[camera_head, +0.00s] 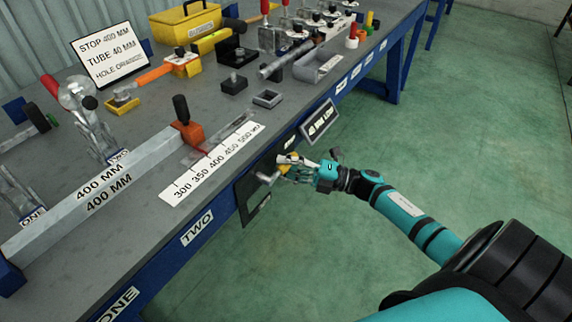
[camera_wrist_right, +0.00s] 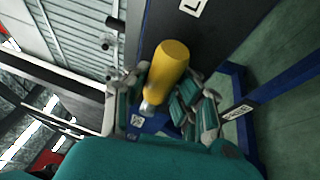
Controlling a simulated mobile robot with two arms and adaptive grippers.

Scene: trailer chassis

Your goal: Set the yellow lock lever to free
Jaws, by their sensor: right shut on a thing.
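The yellow lock lever (camera_head: 284,158) is at the front side of the bench, by a dark panel below the scale. In the right wrist view its rounded yellow grip (camera_wrist_right: 171,62) is large, with a metal shaft at its lower end. My right gripper (camera_head: 292,170) reaches it from the right and is shut on it; the fingers (camera_wrist_right: 178,105) stand around the lower part of the grip. They partly hide the lever in the head view. Any lettering for the lever's positions is too small to read. My left gripper is in neither view.
The bench's blue front edge (camera_head: 160,258) runs diagonally beside my right arm. An orange stop (camera_head: 188,132) with a black knob stands behind a white scale (camera_head: 212,166). A sign (camera_head: 319,121) sticks out near my gripper. The green floor is clear.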

